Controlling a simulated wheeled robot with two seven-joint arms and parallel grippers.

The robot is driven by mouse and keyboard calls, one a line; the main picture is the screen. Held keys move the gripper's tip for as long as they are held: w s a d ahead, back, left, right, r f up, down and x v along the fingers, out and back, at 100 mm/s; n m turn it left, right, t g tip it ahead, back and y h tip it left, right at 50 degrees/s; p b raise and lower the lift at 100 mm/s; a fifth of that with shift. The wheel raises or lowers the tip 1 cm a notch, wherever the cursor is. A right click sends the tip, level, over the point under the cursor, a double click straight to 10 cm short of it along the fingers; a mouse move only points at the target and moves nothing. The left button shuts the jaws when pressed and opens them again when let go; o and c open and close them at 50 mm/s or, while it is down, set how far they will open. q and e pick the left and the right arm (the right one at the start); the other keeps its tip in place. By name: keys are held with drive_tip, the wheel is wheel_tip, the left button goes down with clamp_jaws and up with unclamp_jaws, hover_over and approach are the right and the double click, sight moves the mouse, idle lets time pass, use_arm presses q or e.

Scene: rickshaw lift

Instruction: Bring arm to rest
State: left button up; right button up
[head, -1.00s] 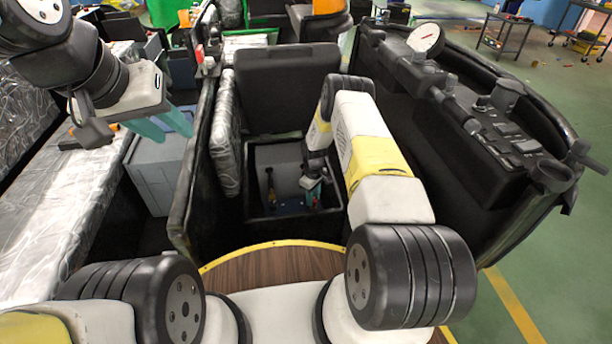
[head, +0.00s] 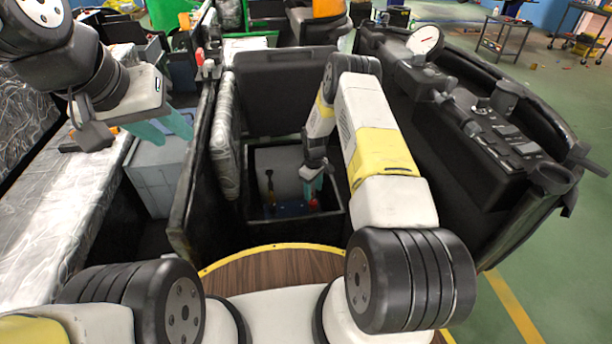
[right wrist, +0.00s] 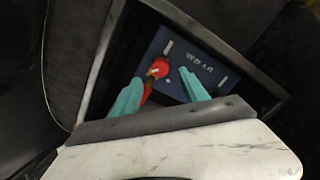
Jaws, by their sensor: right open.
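My right gripper (head: 313,186) reaches down into the black-rimmed open bin (head: 262,221) at the middle of the head view. In the right wrist view its two teal fingers (right wrist: 161,92) are spread apart. A red-topped item (right wrist: 157,68) stands between and just beyond them, over a dark blue box (right wrist: 190,62) with white lettering; I cannot tell whether a finger touches it. The red item also shows under the fingers in the head view (head: 313,204). My left gripper (head: 168,127) hangs at upper left, its teal fingers pointing down, with nothing seen in it; its opening is unclear.
A dark upright tool (head: 269,182) stands in the bin's left part. A black wall (head: 195,175) rises left of the bin, and a black panel with gauge (head: 424,38) lies right. A grey box (head: 157,175) is below my left gripper. Green floor (head: 560,300) is free at right.

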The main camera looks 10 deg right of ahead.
drive_tip(key=shift+r, duration=0.95)
drive_tip(key=s+r+m+t, duration=0.2)
drive_tip(key=s+r, duration=0.2)
drive_tip(key=r, duration=1.5)
drive_tip(key=s+r+m+t, duration=0.1)
drive_tip(key=s+r+m, duration=0.15)
drive_tip(key=r, duration=1.55)
drive_tip(key=s+r+m+t+y, duration=0.1)
drive_tip(key=s+r, duration=1)
drive_tip(key=s, duration=0.2)
drive_tip(key=s+a+r+m+t, duration=0.1)
drive_tip(key=s, duration=0.6)
drive_tip(key=s+a+r+m+t+y, duration=0.1)
drive_tip(key=s, duration=0.7)
drive_tip(key=shift+s+r, duration=0.15)
drive_tip(key=shift+r, duration=0.1)
